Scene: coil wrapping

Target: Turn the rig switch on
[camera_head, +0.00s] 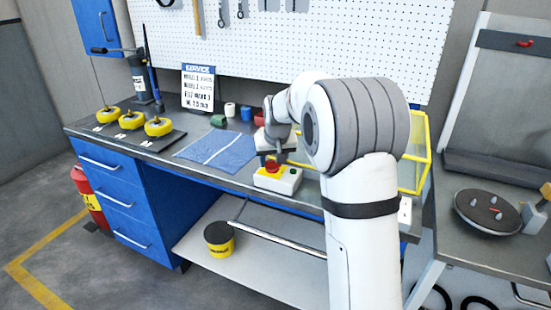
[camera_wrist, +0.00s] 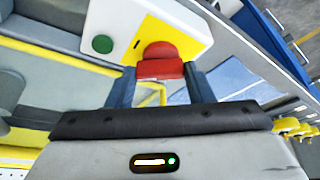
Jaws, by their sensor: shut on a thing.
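The rig switch is a white box (camera_head: 280,183) with a yellow plate, standing at the front edge of the workbench. It has a red knob (camera_head: 271,167) and a green button (camera_head: 293,171). In the wrist view the white box (camera_wrist: 185,22) carries the red knob (camera_wrist: 160,52) on the yellow plate, with the green button (camera_wrist: 102,44) beside it. My gripper (camera_wrist: 160,72) has its two fingers on either side of the knob's red handle and is shut on it. In the head view my gripper (camera_head: 270,156) reaches down onto the knob, partly hidden by my arm.
A blue mat (camera_head: 217,150) lies left of the box. Yellow coils (camera_head: 131,120) sit on a dark tray at the left. A yellow frame (camera_head: 416,155) stands behind my arm. A round turntable (camera_head: 487,211) is on the right bench. A yellow tub (camera_head: 219,246) rests on the lower shelf.

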